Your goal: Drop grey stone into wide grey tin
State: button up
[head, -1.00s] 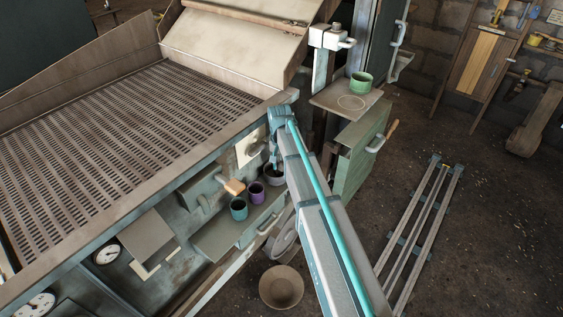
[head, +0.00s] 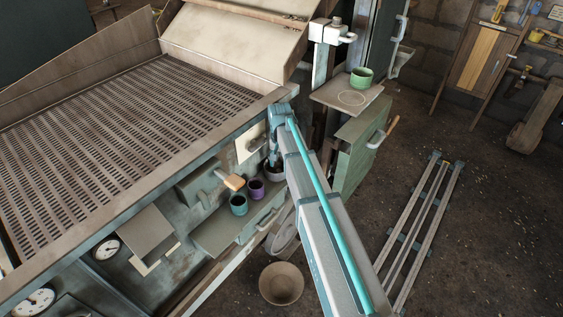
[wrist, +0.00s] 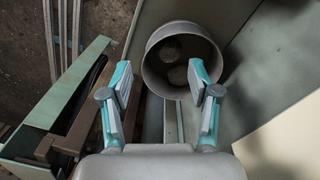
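The wide grey tin (wrist: 150,66) is round, stands on the ledge and lies just beyond my fingertips in the wrist view. Two round greyish lumps that look like stones lie inside it, one farther back (wrist: 172,53) and one nearer (wrist: 178,75). My gripper (wrist: 162,84) is open, its teal fingers apart with nothing between them, over the tin's near rim. In the head view the tin (head: 274,176) is partly hidden by my arm, and its contents cannot be made out.
A purple cup (head: 256,189) and a teal cup (head: 238,205) stand left of the tin on the ledge (head: 215,236). A green cup (head: 361,77) sits on a higher shelf. A brown bowl (head: 281,284) is on the floor.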

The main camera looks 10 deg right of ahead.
aim_at(281, 170)
notch_tip(281, 170, up, 9)
jog(key=p, duration=0.4)
jog(key=shift+f+p, duration=0.15)
jog(key=shift+p, duration=0.15)
jog(key=shift+a, duration=0.1)
jog(key=s+f+n+g+b, duration=0.1)
jog(key=s+f+g+b, duration=0.1)
jog(key=s+f, duration=1.2)
jog(key=s+f+n+g+b, duration=0.2)
jog(key=s+f, duration=1.2)
jog(key=s, duration=0.7)
jog(key=s+f+n+g+b, duration=0.1)
jog(key=s+f+g+b, duration=0.1)
jog(key=s+f, duration=1.2)
jog(key=s+b, duration=0.1)
jog(key=s, duration=0.3)
jog(key=shift+s+d+f+n+g, duration=0.2)
jog(key=shift+d+n+g, duration=0.2)
